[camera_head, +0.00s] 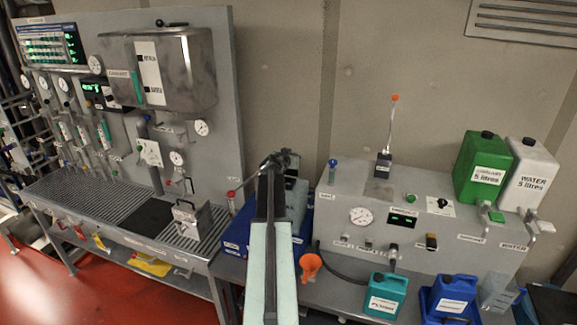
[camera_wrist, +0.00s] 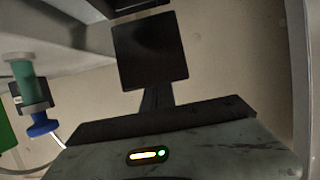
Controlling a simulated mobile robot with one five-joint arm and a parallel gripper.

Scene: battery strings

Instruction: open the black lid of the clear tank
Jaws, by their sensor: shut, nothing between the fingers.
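I cannot pick out for certain a clear tank with a black lid. A see-through, pale container (camera_head: 500,292) stands at the bottom right in the head view, and I see no black lid on it. A pale grey block (camera_head: 297,200) beside a blue tray is partly hidden behind my arm. My gripper (camera_head: 280,160) is at the far end of my raised arm, in front of the wall and above the bench. It is shut and empty. In the wrist view, dark parts that look like my gripper's jaws (camera_wrist: 150,52) show against a beige background.
A grey console (camera_head: 335,232) with gauges stands right of my arm, with green (camera_head: 482,168) and white (camera_head: 528,178) canisters on it. An orange funnel (camera_head: 310,266) and teal (camera_head: 384,296) and blue (camera_head: 450,296) jugs stand in front. A tall instrument panel (camera_head: 225,110) is at left.

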